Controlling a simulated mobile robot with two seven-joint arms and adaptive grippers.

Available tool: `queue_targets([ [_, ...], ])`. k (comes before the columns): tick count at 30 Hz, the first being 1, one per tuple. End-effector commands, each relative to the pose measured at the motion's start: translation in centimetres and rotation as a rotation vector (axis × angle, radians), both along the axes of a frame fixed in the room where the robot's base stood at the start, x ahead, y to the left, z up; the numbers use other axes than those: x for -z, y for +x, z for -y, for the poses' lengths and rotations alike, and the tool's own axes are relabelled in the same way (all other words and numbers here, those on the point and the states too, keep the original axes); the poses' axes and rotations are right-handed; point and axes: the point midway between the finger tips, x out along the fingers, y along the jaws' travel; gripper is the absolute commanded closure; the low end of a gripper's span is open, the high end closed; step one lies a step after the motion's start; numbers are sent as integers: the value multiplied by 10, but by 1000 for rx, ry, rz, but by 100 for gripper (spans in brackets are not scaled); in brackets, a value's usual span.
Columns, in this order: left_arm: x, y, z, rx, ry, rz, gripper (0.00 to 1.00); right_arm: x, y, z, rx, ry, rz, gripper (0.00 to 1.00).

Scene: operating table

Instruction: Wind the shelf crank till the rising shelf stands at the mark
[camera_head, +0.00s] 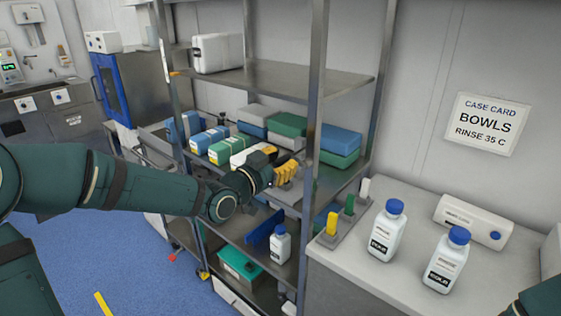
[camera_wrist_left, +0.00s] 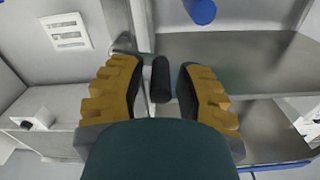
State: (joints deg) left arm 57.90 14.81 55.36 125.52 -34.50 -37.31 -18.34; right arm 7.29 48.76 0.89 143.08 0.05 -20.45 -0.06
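My left gripper (camera_head: 287,172) reaches in from the left to the front of the metal shelf rack, near the right front post (camera_head: 316,110). In the left wrist view its yellow ribbed fingers (camera_wrist_left: 157,72) stand apart. A short dark cylinder (camera_wrist_left: 160,80), which looks like the crank handle, lies between them, with gaps visible on both sides. A grey metal bar adjoins it. In the head view the crank is hidden behind the gripper. A white strip with an orange patch (camera_head: 168,72) is on the left front post. I cannot tell which shelf rises. My right gripper is out of view.
The upper shelf (camera_head: 290,80) holds a white box. Blue, green and white packs fill the shelf below. A blue-capped bottle (camera_head: 280,244) stands lower. The counter (camera_head: 345,255) at right holds two bottles (camera_head: 387,232) and a small rack of coloured pegs (camera_head: 333,225).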

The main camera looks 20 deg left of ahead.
Motion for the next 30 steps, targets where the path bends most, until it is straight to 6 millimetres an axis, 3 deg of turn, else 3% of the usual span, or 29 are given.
queue_targets([
  [1, 0, 0, 0, 0, 0, 0, 89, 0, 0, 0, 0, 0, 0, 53],
  [2, 0, 0, 0, 0, 0, 0, 99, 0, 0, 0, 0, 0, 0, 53],
  [3, 0, 0, 0, 0, 0, 0, 100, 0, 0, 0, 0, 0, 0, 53],
  [30, 0, 0, 0, 1, -24, -5, 100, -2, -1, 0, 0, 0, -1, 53],
])
